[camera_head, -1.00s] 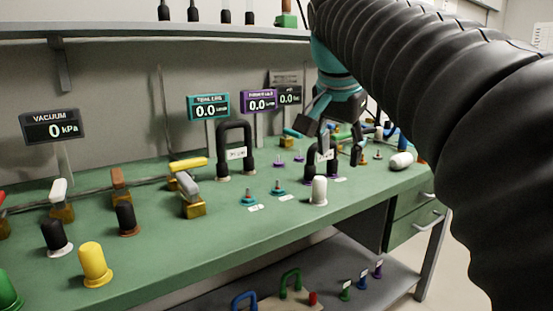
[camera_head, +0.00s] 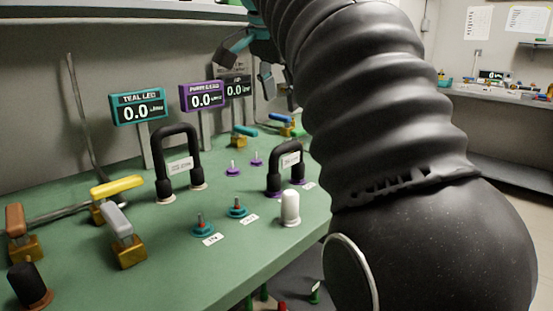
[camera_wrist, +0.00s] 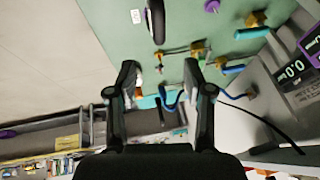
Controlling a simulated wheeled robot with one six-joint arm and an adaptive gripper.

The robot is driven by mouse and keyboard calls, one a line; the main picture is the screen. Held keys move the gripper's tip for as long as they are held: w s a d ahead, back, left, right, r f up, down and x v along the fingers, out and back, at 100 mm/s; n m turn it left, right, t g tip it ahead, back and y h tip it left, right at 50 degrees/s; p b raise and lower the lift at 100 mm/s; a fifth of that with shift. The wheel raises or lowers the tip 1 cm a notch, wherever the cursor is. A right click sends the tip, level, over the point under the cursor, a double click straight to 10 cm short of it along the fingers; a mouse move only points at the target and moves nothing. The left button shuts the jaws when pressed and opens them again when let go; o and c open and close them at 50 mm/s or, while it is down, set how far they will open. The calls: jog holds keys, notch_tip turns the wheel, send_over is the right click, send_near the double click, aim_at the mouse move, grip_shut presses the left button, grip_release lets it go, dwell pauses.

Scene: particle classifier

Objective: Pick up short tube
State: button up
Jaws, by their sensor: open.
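The shorter black U-shaped tube (camera_head: 286,156), with a white label, stands upright on purple-based ports on the green bench. A taller black U-shaped tube (camera_head: 164,162) stands to its left. In the wrist view, a black tube (camera_wrist: 156,22) shows at the top edge, apparently the shorter one, partly cut off. My gripper (camera_wrist: 162,67) is open and empty there, its fingers apart below that tube in the picture. In the head view my gripper (camera_head: 250,60) is above the bench near the displays, partly hidden by my arm.
Yellow-handled (camera_head: 117,187) and grey-handled (camera_head: 116,220) valves stand on the left. Teal ports (camera_head: 203,229) and a white capped post (camera_head: 289,208) stand near the front. Teal (camera_head: 138,106) and purple (camera_head: 204,96) displays stand behind. A shelf (camera_head: 110,16) runs above.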

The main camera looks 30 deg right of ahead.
aim_at(289, 143)
jog(key=b+x, duration=0.3)
jog(key=x, duration=1)
jog(key=shift+f, duration=0.3)
grip_shut()
